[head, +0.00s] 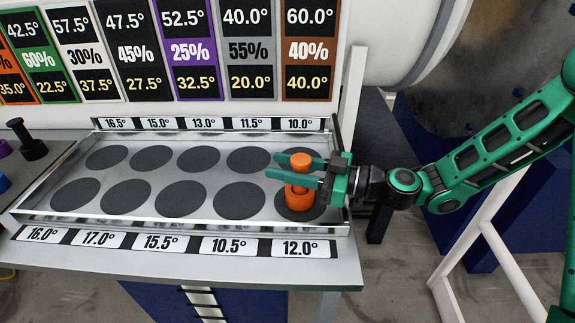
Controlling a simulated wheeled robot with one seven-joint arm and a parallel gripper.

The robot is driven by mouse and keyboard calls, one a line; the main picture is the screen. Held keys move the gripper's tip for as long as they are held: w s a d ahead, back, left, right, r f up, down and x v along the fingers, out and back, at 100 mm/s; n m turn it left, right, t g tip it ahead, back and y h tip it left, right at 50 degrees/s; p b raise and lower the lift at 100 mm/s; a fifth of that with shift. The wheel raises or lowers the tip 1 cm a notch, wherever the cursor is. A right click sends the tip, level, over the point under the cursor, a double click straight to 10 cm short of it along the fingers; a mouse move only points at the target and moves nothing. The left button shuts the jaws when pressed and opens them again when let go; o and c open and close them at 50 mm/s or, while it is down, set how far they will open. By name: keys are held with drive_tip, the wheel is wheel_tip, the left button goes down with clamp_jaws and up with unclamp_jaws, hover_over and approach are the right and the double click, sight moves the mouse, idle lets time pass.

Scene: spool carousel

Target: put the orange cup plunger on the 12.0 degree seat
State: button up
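The orange cup plunger (298,198) is upright at the front-right dark round seat (318,212), above the 12.0° label (305,249). Its base appears to rest on that seat, though a small gap cannot be ruled out. My gripper (276,165) reaches in from the right, with its green fingers on either side of the plunger just below its round knob. The fingertips extend past the plunger to the left. I cannot tell whether the fingers press on the plunger or stand slightly apart from it. The near finger hides part of the neck.
The shallow metal tray (190,222) has two rows of dark seats; the others look empty. A black plunger-like piece (30,142) stands left of the tray. A board of angle and percentage cards (215,50) rises behind. A white post (351,85) stands behind my gripper.

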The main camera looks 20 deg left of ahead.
drive_tip(key=shift+o, duration=0.3)
drive_tip(key=d, duration=1)
drive_tip(key=shift+s+d, duration=0.1)
drive_tip(key=shift+d, duration=0.9)
drive_tip(key=shift+s, duration=0.1)
